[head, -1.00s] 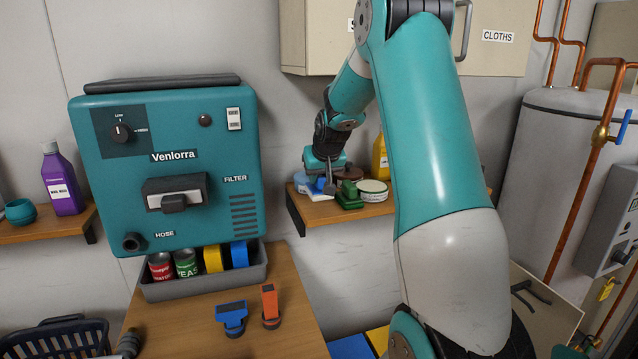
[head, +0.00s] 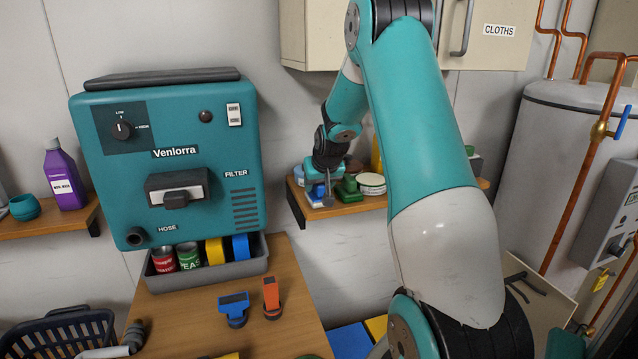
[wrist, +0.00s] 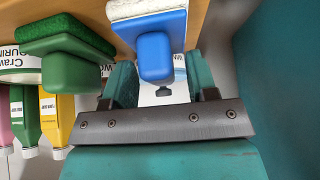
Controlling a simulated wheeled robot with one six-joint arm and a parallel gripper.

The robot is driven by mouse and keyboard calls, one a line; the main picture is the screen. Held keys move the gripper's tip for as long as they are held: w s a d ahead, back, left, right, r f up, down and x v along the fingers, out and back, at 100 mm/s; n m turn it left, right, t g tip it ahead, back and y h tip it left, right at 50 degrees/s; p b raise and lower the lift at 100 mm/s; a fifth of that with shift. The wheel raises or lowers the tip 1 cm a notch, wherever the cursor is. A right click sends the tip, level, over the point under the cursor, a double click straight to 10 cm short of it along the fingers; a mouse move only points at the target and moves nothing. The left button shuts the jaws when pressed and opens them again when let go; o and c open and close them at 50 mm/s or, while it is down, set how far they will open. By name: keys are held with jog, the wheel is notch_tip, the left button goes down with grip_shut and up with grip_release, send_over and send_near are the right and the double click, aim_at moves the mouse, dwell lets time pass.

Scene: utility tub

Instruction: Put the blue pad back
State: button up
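The blue pad (head: 314,191), a blue block with a handle and a white scrubbing face, is at the left end of the wall shelf (head: 352,209), where it appears to rest. In the wrist view the blue pad (wrist: 160,28) shows its handle towards me, white face against the shelf side. My gripper (head: 325,190) is at the pad; in the wrist view my gripper's fingers (wrist: 163,80) stand apart on either side of the handle, with visible gaps. A green pad (wrist: 70,58) sits beside it, also seen in the head view (head: 348,190).
A round tin (head: 371,184) and bottles crowd the shelf beside the pads; a yellow bottle (wrist: 62,118) shows near my gripper. A cupboard (head: 490,35) hangs above.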

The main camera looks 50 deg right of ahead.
jog(key=shift+r, duration=0.2)
jog(key=b+v, duration=0.3)
jog(key=v, duration=0.9)
jog(key=s+a+f+n+g+y, duration=0.1)
jog(key=s+a+n+y, duration=0.15)
jog(key=a, duration=1.15)
jog(key=s+a+n+y, duration=0.2)
jog(key=a+n+y, duration=0.15)
jog(key=a, duration=1.05)
jog(key=s+a+f+n+g+y, duration=0.1)
jog(key=s+a+n+g, duration=0.3)
jog(key=s+a, duration=1)
jog(key=s+f+n, duration=0.1)
jog(key=s+n, duration=0.2)
jog(key=shift+s+a+n+g+y, duration=0.2)
jog(key=shift+a+n+g+y, duration=0.05)
jog(key=shift+n+g+y, duration=0.05)
